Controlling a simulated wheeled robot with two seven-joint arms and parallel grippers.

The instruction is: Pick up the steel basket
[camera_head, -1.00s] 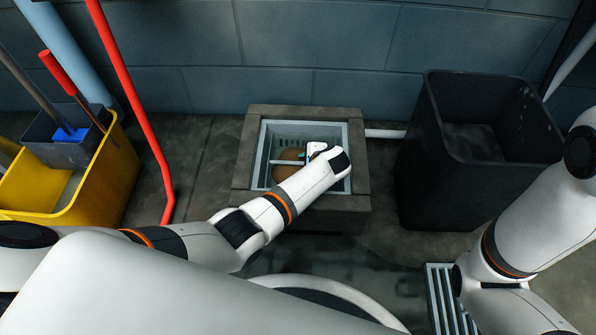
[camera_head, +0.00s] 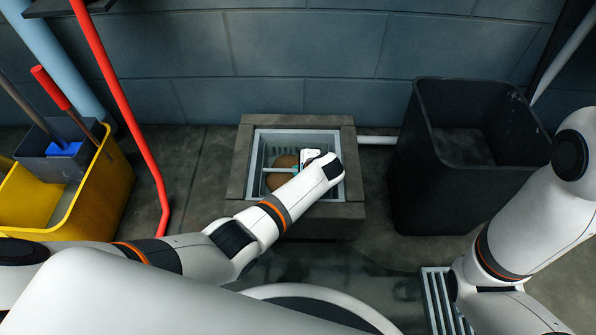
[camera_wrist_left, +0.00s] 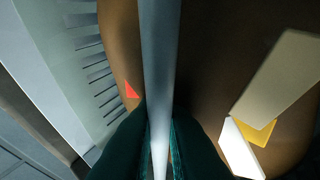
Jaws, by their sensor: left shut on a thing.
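The steel basket (camera_head: 256,165) is a pale grey, slotted box sitting in the square opening of a low stone block. A thin bar handle (camera_head: 277,170) crosses its top. The bar also runs up the middle of the left wrist view (camera_wrist_left: 160,50), with the slotted side wall (camera_wrist_left: 70,50) at left. My left gripper (camera_head: 295,169) is over the basket, with its dark fingers (camera_wrist_left: 160,122) shut on the bar from both sides. Brown contents (camera_head: 285,160) lie below the bar, with red, yellow and pale scraps in the wrist view. My right gripper is out of view.
A large, open black bin (camera_head: 412,185) stands right of the stone block (camera_head: 235,180). A yellow mop bucket (camera_head: 112,190) and red pole (camera_head: 140,140) are at left. A wall is close behind. A floor grate (camera_head: 437,300) lies at lower right.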

